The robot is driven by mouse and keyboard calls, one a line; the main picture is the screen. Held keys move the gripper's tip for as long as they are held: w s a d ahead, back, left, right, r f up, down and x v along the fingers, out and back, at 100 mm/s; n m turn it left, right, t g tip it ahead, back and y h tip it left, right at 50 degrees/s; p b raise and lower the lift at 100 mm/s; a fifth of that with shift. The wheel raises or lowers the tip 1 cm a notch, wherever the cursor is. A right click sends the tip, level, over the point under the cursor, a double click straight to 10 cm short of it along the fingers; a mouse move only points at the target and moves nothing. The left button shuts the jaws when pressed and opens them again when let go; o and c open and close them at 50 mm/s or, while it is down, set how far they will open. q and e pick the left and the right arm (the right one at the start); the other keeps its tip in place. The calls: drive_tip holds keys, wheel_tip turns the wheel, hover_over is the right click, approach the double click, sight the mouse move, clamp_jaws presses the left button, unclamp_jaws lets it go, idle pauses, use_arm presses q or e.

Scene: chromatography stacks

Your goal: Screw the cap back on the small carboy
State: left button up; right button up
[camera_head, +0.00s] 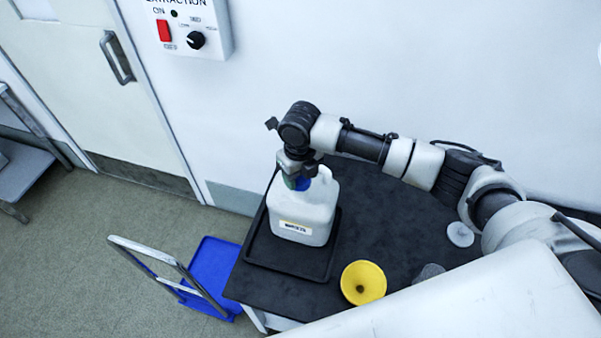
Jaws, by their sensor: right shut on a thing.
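The small carboy (302,210) is a white jug with a printed label. It stands upright on a black tray (262,250) on the dark bench top. My right gripper (297,178) points down over the carboy's neck and is shut. A blue cap (303,184) shows at the fingers, right at the top of the carboy. The fingers hide most of the cap and the neck, so I cannot tell how the cap sits on the thread. My left gripper is not in view.
A yellow funnel (363,282) lies right of the tray. A pale round disc (460,234) and a grey item (429,272) are farther right on the bench (380,215). A blue trolley (213,262) stands on the floor at left. A wall with a switch box (190,25) is behind.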

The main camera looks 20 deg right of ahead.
idle(0.5)
drive_tip(key=shift+f, duration=0.15)
drive_tip(key=shift+f+b, duration=0.4)
drive_tip(key=shift+f, duration=0.6)
drive_tip(key=shift+f, duration=0.2)
idle(0.3)
drive_tip(key=shift+f, duration=0.35)
